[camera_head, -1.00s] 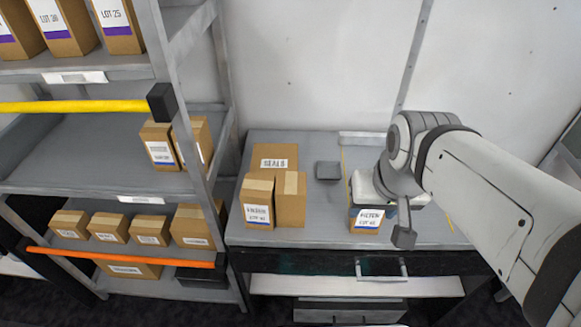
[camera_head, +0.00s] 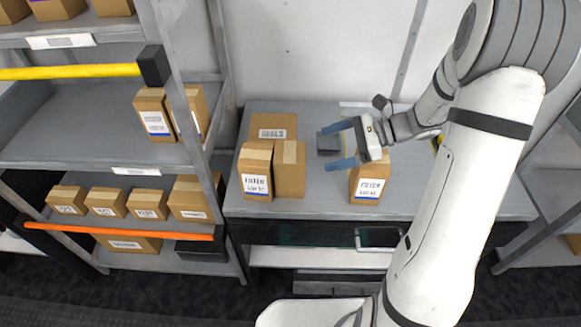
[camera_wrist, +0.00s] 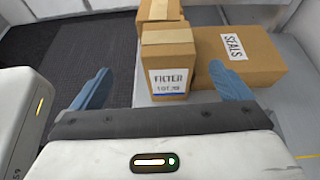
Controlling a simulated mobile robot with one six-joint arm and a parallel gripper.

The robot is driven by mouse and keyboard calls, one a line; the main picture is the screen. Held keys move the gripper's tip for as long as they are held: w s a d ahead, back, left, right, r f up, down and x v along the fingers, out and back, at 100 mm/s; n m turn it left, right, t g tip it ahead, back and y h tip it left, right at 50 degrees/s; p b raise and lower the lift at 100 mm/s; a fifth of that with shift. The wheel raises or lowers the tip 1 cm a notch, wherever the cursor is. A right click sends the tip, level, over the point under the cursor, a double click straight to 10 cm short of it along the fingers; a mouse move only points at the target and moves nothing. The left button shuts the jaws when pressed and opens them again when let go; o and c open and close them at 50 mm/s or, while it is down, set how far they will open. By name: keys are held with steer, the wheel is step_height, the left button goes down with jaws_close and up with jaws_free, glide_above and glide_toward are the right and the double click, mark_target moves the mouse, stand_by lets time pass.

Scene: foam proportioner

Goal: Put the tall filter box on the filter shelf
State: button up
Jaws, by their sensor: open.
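A tall brown filter box (camera_head: 256,175) with a white and blue FILTER label stands upright at the table's left front. A lower filter box (camera_head: 369,186) stands to the right on the table. My gripper (camera_head: 336,145) is open and empty above the table, its fingers pointing left, apart from the tall box. The shelf rack's middle level (camera_head: 65,135) holds boxes with similar blue-striped labels; which level is the filter shelf I cannot tell for certain.
Yellow (camera_head: 70,72) and orange (camera_head: 120,232) bars cross the rack front. The middle level's left side is free.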

mark_target(290, 156)
steer(key=x, duration=0.2)
steer(key=p+x, duration=0.1)
steer(key=x, duration=0.2)
steer(key=shift+w+a+f, duration=0.15)
steer(key=shift+w+a, duration=0.15)
steer(key=shift+a, duration=0.05)
steer(key=shift+w+p+x, duration=0.15)
steer(key=shift+p+x, duration=0.45)
steer(key=shift+x, duration=0.95)
steer(key=shift+w+p+x, duration=0.15)
steer(key=shift+p+x, duration=0.4)
steer(key=shift+x, duration=1)
steer(key=shift+f, duration=0.15)
steer(key=c, duration=1.6)
steer(key=shift+o, duration=0.2)
